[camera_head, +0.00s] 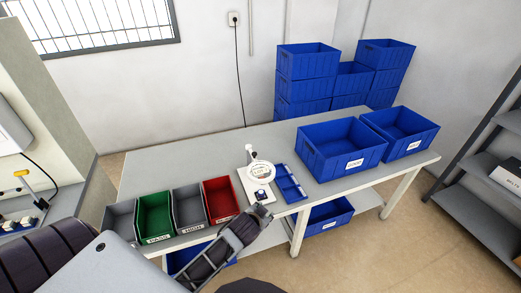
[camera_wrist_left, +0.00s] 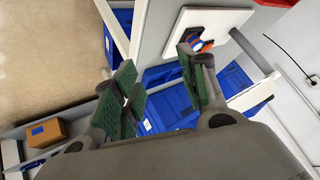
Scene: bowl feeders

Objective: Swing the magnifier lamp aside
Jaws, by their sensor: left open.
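The magnifier lamp (camera_head: 260,171) has a white round head with a clear lens and stands on a white board (camera_head: 247,184) at the table's front edge. A small dark blue and white item (camera_head: 261,196) is on the board under the lens. My left gripper (camera_head: 259,215) reaches in at the table's front edge, just in front of the board, apart from the lamp head. In the left wrist view my left gripper (camera_wrist_left: 157,82) is open, with green pads and nothing between them. The board's edge (camera_wrist_left: 222,22) with a blue and orange item shows beyond it. My right gripper is not in view.
Grey, green and red bins (camera_head: 221,198) stand left of the lamp. A flat blue tray (camera_head: 287,183) lies right beside it. Large blue crates (camera_head: 341,146) stand further right on the table. The table (camera_head: 190,155) is clear behind the bins.

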